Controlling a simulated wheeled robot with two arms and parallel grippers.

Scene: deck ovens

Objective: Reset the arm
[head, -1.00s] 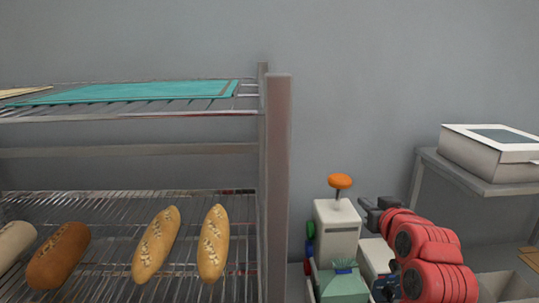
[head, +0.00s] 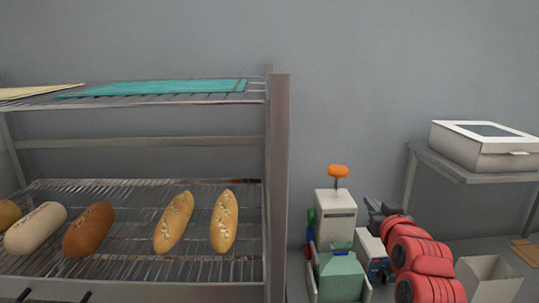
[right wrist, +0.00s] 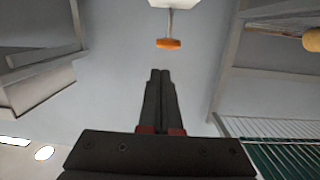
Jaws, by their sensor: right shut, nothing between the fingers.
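My right arm (head: 425,265) is red and comes in from the bottom right of the head view. Its dark right gripper (head: 372,207) is raised in front of the grey wall, right of a white machine (head: 335,215) with an orange knob (head: 338,171). In the right wrist view the gripper (right wrist: 160,76) has its two fingers together, with nothing between them. The orange knob (right wrist: 168,43) shows beyond the fingertips there. My left gripper cannot be made out in the head view.
A metal rack (head: 281,190) at left holds several loaves and a teal mat (head: 160,88). A white box (head: 485,147) sits on a grey shelf (head: 470,178) at right. A green carton (head: 338,278) and open white box (head: 488,280) stand below. Two small dark tips at bottom left are unclear.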

